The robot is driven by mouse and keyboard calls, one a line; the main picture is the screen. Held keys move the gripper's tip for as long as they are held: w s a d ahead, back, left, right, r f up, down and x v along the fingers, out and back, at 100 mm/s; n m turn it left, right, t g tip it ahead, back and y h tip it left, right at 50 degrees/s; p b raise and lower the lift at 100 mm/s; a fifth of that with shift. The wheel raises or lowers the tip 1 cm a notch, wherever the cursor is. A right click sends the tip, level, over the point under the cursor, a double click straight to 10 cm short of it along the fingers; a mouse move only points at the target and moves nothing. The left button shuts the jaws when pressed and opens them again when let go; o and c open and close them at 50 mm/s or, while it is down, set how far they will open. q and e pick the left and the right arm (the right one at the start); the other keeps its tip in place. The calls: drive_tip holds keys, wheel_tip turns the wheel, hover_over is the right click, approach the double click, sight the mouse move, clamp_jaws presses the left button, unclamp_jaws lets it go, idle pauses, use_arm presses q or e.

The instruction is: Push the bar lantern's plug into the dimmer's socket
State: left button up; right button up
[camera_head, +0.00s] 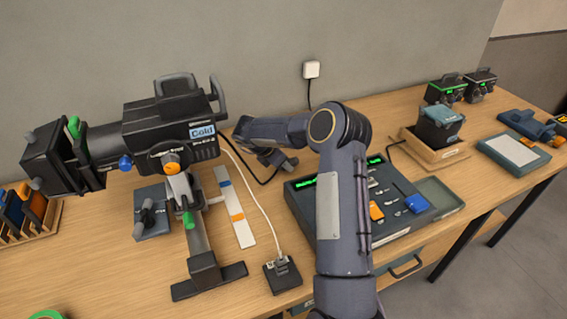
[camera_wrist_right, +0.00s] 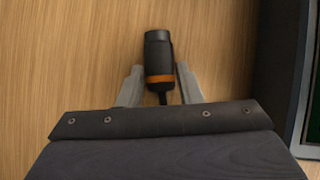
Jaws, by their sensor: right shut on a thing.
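My right gripper (camera_head: 274,158) reaches to the left behind the fader desk, low over the table. In the right wrist view its two fingers (camera_wrist_right: 160,84) are shut around a black plug (camera_wrist_right: 158,52) with an orange ring, and a dark cable leaves toward the wrist. A large black lantern labelled "Cold" (camera_head: 165,125) stands on a stand at left. A small black box (camera_head: 283,277) with a white cable running to its top sits at the table's front; I cannot tell whether it is the dimmer. No empty socket is clear. My left gripper is not in view.
The fader desk (camera_head: 403,222) with green displays lies right of my forearm. A flat box with a cylinder (camera_head: 152,220) and a white strip (camera_head: 236,215) lie near the lantern stand. A wooden tray (camera_head: 432,155) stands at right. A white wall box (camera_head: 311,69) has a black cable.

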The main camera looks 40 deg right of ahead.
sight(292, 159)
drive_tip(key=shift+r+p, duration=1.6)
drive_tip(key=shift+r, duration=0.8)
